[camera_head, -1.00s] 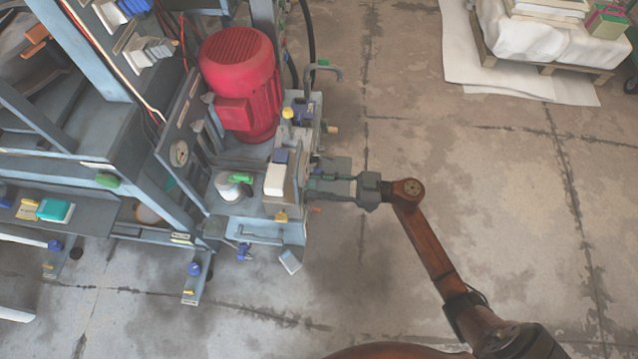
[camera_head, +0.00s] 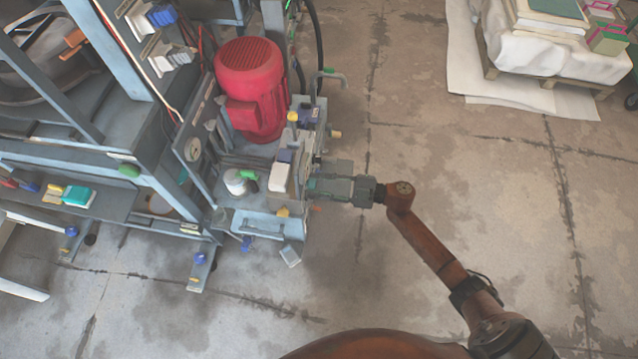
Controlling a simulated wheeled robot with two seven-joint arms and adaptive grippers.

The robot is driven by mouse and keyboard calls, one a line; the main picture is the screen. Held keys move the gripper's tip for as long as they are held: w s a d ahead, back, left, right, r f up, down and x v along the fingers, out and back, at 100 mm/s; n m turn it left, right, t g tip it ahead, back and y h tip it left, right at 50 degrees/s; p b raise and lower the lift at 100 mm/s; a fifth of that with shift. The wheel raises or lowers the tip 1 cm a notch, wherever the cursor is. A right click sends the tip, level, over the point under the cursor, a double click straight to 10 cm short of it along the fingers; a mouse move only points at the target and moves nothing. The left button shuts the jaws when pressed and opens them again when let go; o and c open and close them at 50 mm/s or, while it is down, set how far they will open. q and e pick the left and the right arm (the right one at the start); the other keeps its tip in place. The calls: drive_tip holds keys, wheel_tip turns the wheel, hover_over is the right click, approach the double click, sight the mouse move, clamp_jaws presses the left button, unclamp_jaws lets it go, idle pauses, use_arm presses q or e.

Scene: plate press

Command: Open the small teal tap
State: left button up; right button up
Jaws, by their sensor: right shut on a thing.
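My right gripper (camera_head: 318,187) reaches in from the right and touches the right side of the machine's blue-grey pump unit. It is shut on a small part there, which fits the small teal tap. The fingers and the machine body hide nearly all of that part, so the tap's handle position cannot be read. My left gripper is out of view.
A red motor (camera_head: 250,85) stands on the unit behind the gripper. A green-handled valve (camera_head: 248,180) and a white block (camera_head: 279,177) sit left of the fingers. A wrapped pallet load (camera_head: 550,45) stands at the upper right. The floor right of the machine is clear.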

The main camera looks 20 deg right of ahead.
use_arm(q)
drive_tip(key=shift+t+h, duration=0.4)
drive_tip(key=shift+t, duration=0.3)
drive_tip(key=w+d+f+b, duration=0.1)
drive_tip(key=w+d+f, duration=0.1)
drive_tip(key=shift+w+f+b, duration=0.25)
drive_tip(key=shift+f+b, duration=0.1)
use_arm(e)
drive_tip(key=n, duration=0.9)
drive_tip(key=shift+s+a+f+n, duration=0.1)
drive_tip(key=shift+s+f+n, duration=0.05)
drive_tip(key=shift+f+n, duration=0.2)
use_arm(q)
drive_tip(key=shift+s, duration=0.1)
use_arm(e)
drive_tip(key=o, duration=1.2)
drive_tip(key=shift+r, duration=0.15)
drive_tip(key=shift+c, duration=0.2)
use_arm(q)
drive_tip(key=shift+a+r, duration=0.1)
use_arm(e)
drive_tip(key=v, duration=1.2)
